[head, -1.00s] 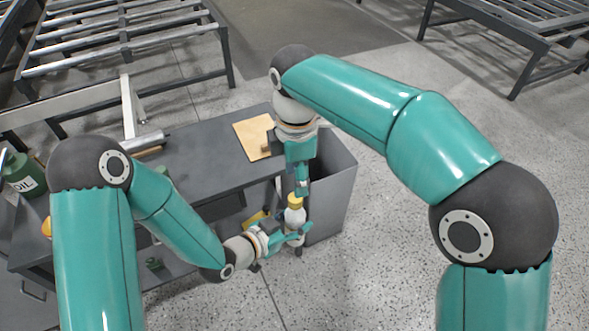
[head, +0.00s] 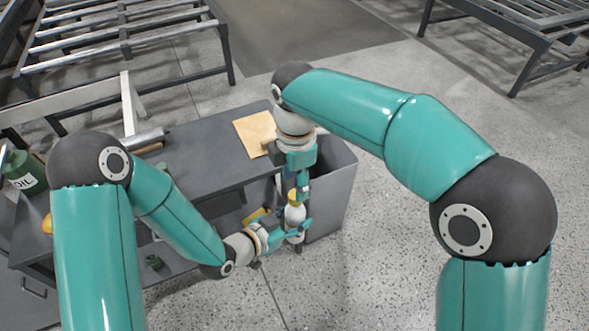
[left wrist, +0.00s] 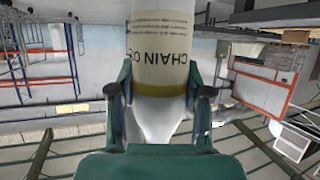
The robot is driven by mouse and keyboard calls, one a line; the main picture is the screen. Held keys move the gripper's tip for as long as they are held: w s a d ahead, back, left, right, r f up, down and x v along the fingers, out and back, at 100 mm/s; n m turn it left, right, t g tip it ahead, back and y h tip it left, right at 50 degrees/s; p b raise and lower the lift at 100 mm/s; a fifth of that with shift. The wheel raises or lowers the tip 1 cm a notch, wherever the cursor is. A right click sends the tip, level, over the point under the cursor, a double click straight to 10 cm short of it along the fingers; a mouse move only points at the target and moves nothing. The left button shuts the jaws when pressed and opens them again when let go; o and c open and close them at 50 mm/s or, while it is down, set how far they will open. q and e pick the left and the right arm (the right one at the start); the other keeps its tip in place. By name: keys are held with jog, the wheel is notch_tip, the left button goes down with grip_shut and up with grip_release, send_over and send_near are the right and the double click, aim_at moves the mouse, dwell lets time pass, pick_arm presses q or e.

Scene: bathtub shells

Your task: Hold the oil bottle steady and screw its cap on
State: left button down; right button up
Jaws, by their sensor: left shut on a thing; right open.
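The oil bottle (head: 295,216) is pale, stands about upright and has a yellow cap (head: 292,197) at its top. My left gripper (head: 297,236) is shut on the bottle and holds it off the floor. In the left wrist view the bottle (left wrist: 160,45) fills the gap between the left gripper's fingers (left wrist: 160,97), with its "CHAIN O..." label upside down. My right gripper (head: 299,188) is open and points down from above, with its fingers at the cap. The fingers hide part of the cap, so I cannot tell how it sits on the neck.
A grey workbench (head: 205,165) stands behind the arms, with a tan sheet (head: 255,133) on top. A grey bin (head: 336,195) stands close behind the bottle. A green oil can (head: 24,172) is at the far left. The floor at right is free.

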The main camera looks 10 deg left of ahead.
send_over(295, 218)
jog(key=w, duration=0.2)
jog(key=shift+w+a+f, duration=0.1)
jog(key=shift+f, duration=2)
grip_shut()
jog(key=m, duration=1)
jog(key=shift+m, duration=0.4)
jog(key=m, duration=1)
jog(key=shift+m, duration=0.3)
jog(key=shift+o, duration=0.8)
grip_release()
